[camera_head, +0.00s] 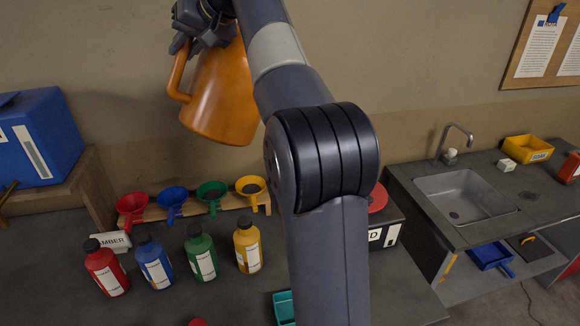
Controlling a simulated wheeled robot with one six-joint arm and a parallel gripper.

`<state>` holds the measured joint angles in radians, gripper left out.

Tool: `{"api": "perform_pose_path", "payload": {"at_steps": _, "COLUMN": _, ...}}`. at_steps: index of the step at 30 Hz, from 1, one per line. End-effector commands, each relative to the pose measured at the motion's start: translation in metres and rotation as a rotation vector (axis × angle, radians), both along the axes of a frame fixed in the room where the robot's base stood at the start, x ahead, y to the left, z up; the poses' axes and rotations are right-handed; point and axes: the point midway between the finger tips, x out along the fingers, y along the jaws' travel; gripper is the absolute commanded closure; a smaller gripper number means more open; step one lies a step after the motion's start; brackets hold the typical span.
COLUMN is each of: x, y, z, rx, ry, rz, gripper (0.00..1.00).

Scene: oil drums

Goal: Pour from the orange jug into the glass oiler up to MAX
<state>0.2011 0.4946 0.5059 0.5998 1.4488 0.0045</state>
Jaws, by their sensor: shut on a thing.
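The orange jug (222,92) hangs high in front of the wall, well above the bench. Its wide end is down, its handle (176,80) is on the left, and it leans slightly. My gripper (202,28) is shut on the jug near its upper end, at the top edge of the picture. The jug's top is partly hidden by my gripper and cut off, so I cannot see its mouth or what is inside. I cannot make out the glass oiler or its MAX mark; my arm covers much of the middle.
Red, blue, green and yellow funnels (250,188) sit in a wooden rack on the bench (50,270). Red, blue, green and yellow bottles (247,246) stand in front. A sink (465,198) is at right.

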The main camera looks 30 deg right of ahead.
Motion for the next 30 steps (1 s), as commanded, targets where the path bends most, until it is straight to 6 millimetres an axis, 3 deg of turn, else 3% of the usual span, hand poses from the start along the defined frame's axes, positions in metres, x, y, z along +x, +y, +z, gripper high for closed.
{"api": "perform_pose_path", "payload": {"at_steps": 21, "x": 0.000, "y": 0.001, "z": 0.035, "rx": -0.485, "ry": -0.081, "rz": 0.002, "gripper": 1.00}}
{"api": "perform_pose_path", "payload": {"at_steps": 30, "x": -0.001, "y": 0.000, "z": 0.038, "rx": -0.522, "ry": -0.085, "rz": -0.001, "gripper": 1.00}}
